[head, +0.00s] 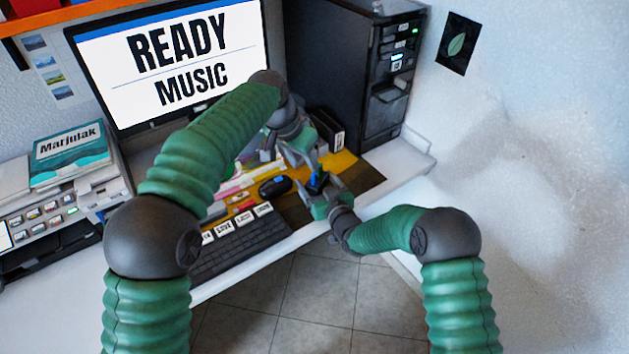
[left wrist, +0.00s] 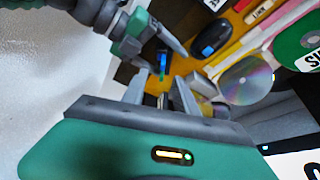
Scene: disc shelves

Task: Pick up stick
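The stick, a small dark and blue piece (head: 316,181), shows near the front of the desk by both grippers. It also shows in the left wrist view (left wrist: 162,64), just beyond my left fingertips. My left gripper (head: 301,160) is open above and behind the stick; its two fingers (left wrist: 161,90) stand apart in the left wrist view. My right gripper (head: 322,192) is at the stick, coming from the right. Its fingers look spread with the stick between them; whether they touch it is unclear. What bears the stick's lower end is hidden.
A black mouse (head: 275,187) and a keyboard (head: 240,243) lie left of the grippers. A monitor (head: 175,60) and a dark computer tower (head: 350,75) stand behind. A disc (left wrist: 248,80) lies close in the left wrist view. A wall bounds the right.

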